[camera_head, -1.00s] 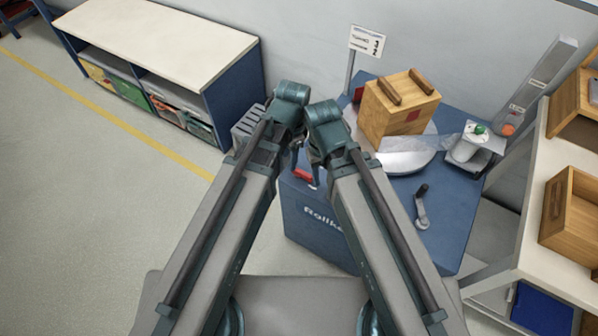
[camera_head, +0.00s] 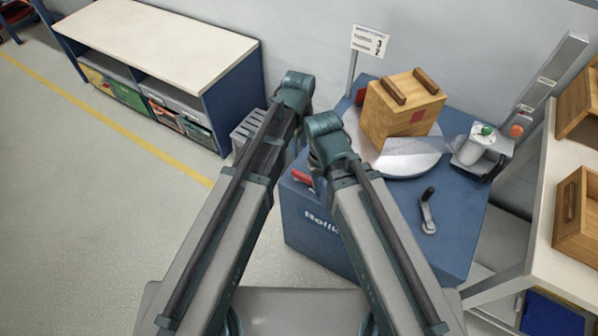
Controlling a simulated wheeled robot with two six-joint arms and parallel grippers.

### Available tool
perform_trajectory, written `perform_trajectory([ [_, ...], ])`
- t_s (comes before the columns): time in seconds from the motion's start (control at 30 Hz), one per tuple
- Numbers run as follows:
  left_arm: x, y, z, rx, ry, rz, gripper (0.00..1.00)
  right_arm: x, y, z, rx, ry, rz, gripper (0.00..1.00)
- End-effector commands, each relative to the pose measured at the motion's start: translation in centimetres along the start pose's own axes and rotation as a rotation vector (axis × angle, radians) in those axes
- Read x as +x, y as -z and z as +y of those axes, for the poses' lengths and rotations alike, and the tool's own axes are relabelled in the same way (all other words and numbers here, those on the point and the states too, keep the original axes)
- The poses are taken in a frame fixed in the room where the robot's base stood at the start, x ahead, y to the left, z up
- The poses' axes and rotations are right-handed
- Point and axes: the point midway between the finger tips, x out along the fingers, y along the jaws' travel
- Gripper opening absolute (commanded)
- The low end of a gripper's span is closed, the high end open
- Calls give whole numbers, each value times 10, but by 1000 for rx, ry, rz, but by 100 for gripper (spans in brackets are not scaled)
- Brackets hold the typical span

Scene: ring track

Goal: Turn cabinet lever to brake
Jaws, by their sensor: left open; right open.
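A blue cabinet (camera_head: 318,239) with white lettering stands ahead of me. A red lever (camera_head: 301,177) shows at its near left upper edge, partly hidden by my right arm. I cannot read its marked positions. A grey crank with a black knob (camera_head: 428,212) lies on the cabinet top, to the right. My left gripper (camera_head: 298,133) is open, above and beyond the red lever, mostly hidden behind its own wrist. My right gripper (camera_head: 318,180) is open, close beside the lever and largely covered by its arm. I cannot tell whether it touches the lever.
On the cabinet top are a wooden box (camera_head: 402,112), a round metal disc (camera_head: 425,163) and a device with a green button (camera_head: 487,129). A sign (camera_head: 370,41) stands behind. A low shelf unit (camera_head: 160,45) is at left, a white bench (camera_head: 530,215) at right. Floor at left is clear.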

Motion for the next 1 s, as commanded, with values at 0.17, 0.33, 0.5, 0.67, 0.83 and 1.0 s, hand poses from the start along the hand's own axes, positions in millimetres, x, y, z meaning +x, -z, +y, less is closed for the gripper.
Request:
perform_trajectory([
  [0.17, 23, 0, 0, -1, 0, 0, 50, 22, 1, -2, 0, 0, 0, 50],
  [0.33, 47, 0, 0, -1, 0, 0, 50, 46, 3, -4, -1, 0, 0, 50],
  [0.5, 71, 0, 0, -1, 0, 0, 50, 70, 4, -7, -1, 0, 0, 50],
  [0.67, 94, 0, 0, -1, 0, 0, 50, 93, 6, -9, -1, 0, 0, 50],
  [0.83, 117, 0, 0, -1, 0, 0, 50, 116, 7, -11, -1, 0, 0, 50],
  [1.0, 130, 0, 0, -1, 0, 0, 50, 129, 8, -12, -1, 0, 0, 50],
])
